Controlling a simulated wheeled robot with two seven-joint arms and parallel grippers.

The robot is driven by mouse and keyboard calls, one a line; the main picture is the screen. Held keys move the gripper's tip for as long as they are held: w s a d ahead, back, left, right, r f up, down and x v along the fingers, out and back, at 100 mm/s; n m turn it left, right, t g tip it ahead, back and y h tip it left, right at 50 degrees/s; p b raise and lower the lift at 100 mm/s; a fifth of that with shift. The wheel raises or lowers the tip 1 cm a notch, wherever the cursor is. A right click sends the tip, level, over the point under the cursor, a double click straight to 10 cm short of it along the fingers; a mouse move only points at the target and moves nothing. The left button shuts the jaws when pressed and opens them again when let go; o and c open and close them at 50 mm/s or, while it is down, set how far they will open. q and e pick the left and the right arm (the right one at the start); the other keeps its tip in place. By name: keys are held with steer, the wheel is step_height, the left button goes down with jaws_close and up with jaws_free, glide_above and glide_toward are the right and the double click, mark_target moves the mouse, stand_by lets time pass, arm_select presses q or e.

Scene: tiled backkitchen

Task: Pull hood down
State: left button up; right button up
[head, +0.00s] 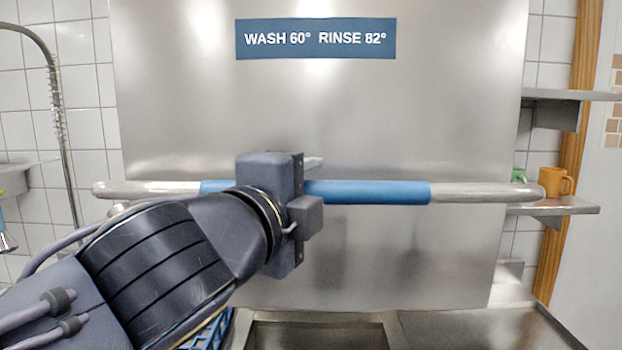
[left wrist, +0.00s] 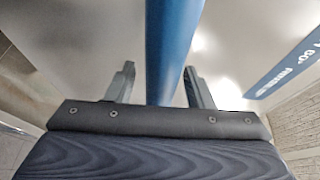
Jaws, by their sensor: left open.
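The steel hood (head: 400,110) stands upright before me with a blue sign reading "WASH 60° RINSE 82°". Its horizontal bar handle (head: 370,192) crosses the front, with a blue grip in the middle and bare metal ends. My left gripper (head: 312,163) is in front of the blue grip and hides part of it. In the left wrist view the blue grip (left wrist: 172,50) runs between the two spread fingers of my left gripper (left wrist: 158,88), with a gap on each side. The fingers are open. My right gripper is not in view.
A hose (head: 55,100) hangs at the left by the tiled wall. Shelves at the right hold an orange mug (head: 555,181) and a green one (head: 519,180). Below the hood are a sink basin (head: 318,335), a steel counter (head: 470,328) and part of a blue rack (head: 212,332).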

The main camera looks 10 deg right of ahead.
arm_select(q)
steer(key=shift+w+d, duration=0.35)
steer(key=shift+w, duration=0.15)
jaws_close()
